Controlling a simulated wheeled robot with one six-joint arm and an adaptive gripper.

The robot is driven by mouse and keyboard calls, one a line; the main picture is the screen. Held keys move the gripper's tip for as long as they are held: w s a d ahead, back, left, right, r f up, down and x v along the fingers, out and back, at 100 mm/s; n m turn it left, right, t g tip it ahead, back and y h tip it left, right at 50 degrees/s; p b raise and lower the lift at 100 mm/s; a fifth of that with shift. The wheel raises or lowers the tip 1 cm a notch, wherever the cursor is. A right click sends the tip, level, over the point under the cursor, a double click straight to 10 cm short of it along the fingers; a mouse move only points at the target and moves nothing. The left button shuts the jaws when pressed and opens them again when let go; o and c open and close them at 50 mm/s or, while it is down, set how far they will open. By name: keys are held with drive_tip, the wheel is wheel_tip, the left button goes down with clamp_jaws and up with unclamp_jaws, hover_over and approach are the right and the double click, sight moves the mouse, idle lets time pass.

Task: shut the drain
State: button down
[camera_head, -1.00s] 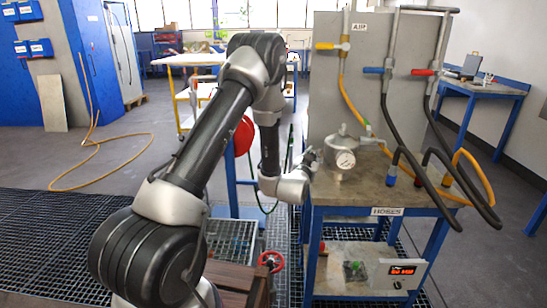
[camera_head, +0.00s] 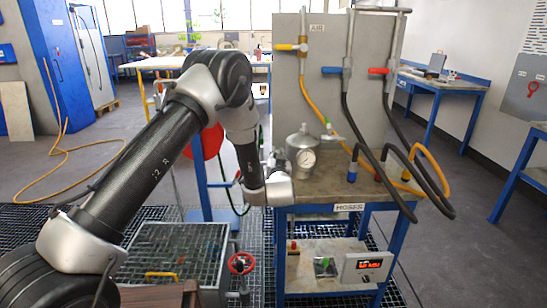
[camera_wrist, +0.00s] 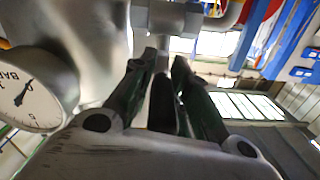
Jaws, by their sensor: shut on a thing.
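A grey metal vessel (camera_head: 303,138) with a round white pressure gauge (camera_head: 306,159) stands on the bench. In the wrist view the gauge (camera_wrist: 28,103) is at the left, beside the vessel's grey body (camera_wrist: 92,35). A metal pipe fitting (camera_wrist: 168,18) runs across the top there. My gripper (camera_wrist: 165,62) has its dark fingers on either side of a thin grey lever-like piece (camera_wrist: 162,92) below that fitting, and is shut on it. In the head view my gripper (camera_head: 275,163) is at the vessel's left side, its fingertips too small to make out. Which part is the drain is not labelled.
Yellow and black hoses (camera_head: 364,130) hang over the bench's right side. The bench (camera_head: 335,185) has a lower shelf with a red digital display (camera_head: 370,264). A red handwheel (camera_head: 241,263) sits beside a grated basin (camera_head: 175,250) on the left.

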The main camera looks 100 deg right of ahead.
drive_tip(key=shift+w+d, duration=0.15)
drive_tip(key=shift+w, duration=0.05)
drive_tip(key=c, duration=1.3)
unclamp_jaws()
drive_tip(key=shift+c, duration=0.2)
drive_tip(key=shift+s, duration=0.1)
drive_tip(key=shift+a, duration=0.35)
drive_tip(key=w+a, duration=0.1)
drive_tip(key=a, duration=1)
drive_tip(key=shift+w+a, duration=0.15)
